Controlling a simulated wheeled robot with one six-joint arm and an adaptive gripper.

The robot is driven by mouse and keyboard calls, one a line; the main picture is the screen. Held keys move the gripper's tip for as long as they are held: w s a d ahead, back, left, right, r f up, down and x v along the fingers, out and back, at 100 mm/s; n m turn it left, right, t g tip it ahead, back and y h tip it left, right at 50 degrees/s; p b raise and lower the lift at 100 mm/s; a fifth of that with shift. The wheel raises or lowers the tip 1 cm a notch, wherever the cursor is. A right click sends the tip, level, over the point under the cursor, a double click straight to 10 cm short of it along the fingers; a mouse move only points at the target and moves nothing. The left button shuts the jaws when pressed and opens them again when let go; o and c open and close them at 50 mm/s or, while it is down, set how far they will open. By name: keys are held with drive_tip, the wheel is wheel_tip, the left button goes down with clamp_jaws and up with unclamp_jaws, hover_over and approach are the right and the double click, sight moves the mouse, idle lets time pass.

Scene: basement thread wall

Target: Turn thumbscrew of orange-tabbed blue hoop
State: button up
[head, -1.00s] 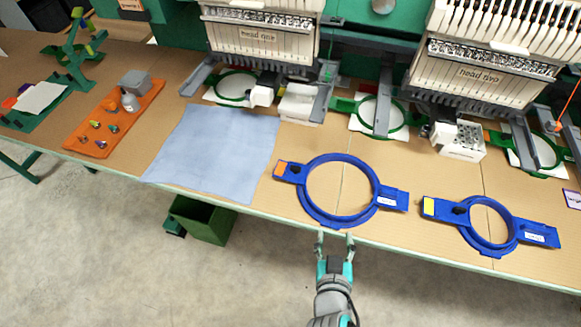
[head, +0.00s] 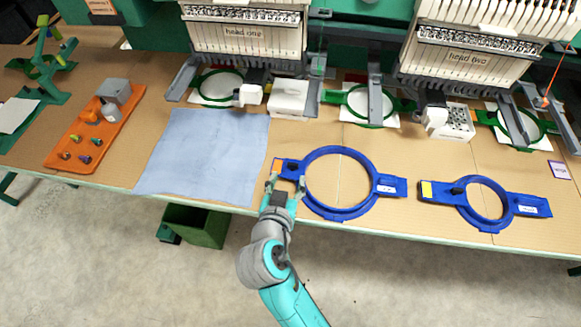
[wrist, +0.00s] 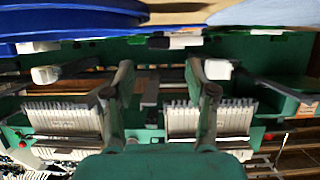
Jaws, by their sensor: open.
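The orange-tabbed blue hoop (head: 371,201) lies on the table in the head view, with its orange tab (head: 278,165) at its left end. A small dark thumbscrew (head: 292,166) appears beside the tab. My gripper (head: 287,184) is open and empty, just in front of the tab end at the table's front edge. I cannot tell whether it touches the hoop. In the wrist view, my two gripper fingers (wrist: 158,72) stand apart with nothing between them. A blue hoop's edge (wrist: 70,20) fills the upper left there; the thumbscrew is not clear in that view.
A yellow-tabbed blue hoop (head: 520,200) lies to the right. A light blue cloth (head: 205,155) lies close to the left, beyond it an orange tray (head: 75,140). Embroidery heads (head: 245,30) with green hoops stand behind. A green bin (head: 200,225) is under the table.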

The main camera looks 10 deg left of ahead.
sight(293, 166)
drive_tip(key=x, duration=0.5)
drive_tip(key=shift+w+f, duration=0.15)
drive_tip(key=shift+w, duration=0.25)
drive_tip(key=shift+d, duration=0.1)
clamp_jaws()
